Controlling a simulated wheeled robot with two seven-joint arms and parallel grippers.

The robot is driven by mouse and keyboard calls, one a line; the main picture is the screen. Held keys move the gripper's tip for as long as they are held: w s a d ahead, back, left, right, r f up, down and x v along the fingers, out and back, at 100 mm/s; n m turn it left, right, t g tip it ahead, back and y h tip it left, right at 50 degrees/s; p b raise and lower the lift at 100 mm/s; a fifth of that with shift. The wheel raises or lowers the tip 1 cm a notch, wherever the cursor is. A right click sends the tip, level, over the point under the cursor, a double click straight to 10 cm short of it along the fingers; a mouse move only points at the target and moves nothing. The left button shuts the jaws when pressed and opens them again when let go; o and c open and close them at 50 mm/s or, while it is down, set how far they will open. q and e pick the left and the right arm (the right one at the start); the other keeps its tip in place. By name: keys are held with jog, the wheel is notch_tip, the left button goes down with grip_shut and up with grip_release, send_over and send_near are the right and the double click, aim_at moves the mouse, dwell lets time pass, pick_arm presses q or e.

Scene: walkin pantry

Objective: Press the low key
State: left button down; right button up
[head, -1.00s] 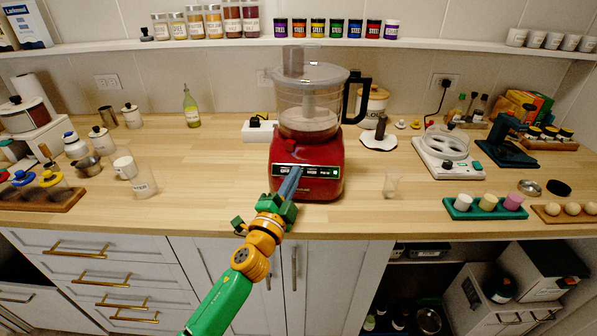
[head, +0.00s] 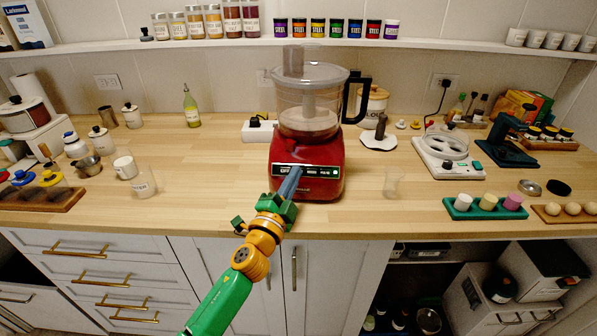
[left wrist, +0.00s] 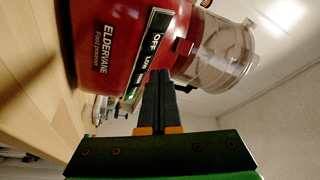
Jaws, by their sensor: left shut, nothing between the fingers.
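The red food processor (head: 318,150) stands on the counter with a clear bowl on top. Its dark key panel (head: 318,171) runs across the front, with a green light at the right end. In the left wrist view the panel (left wrist: 152,45) shows an OFF label and a LOW label (left wrist: 148,62), with more keys below. My left gripper (head: 291,180) is shut and empty, pointing at the panel's left part. Its fingertips (left wrist: 160,74) are close to the LOW label in the wrist view and partly cover the panel. I cannot tell whether they touch the key. My right gripper is not in view.
A small clear glass (head: 391,184) stands right of the processor. A white scale-like appliance (head: 448,158) and a green tray (head: 485,210) are further right. A glass (head: 145,184) stands to the left. The counter directly left of the processor is clear.

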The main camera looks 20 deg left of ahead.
pick_arm(q)
jog(key=shift+w+a+f, duration=0.1)
jog(key=shift+w+f, duration=0.15)
jog(key=shift+w, duration=0.1)
jog(key=shift+w+f+b, duration=0.2)
jog(key=shift+w+b, duration=0.05)
jog(key=shift+b, duration=0.4)
jog(key=shift+r, duration=0.1)
dwell(0.5)
jog(key=shift+s+r+p, duration=0.35)
jog(key=shift+s+p, duration=0.25)
jog(key=shift+p, duration=0.1)
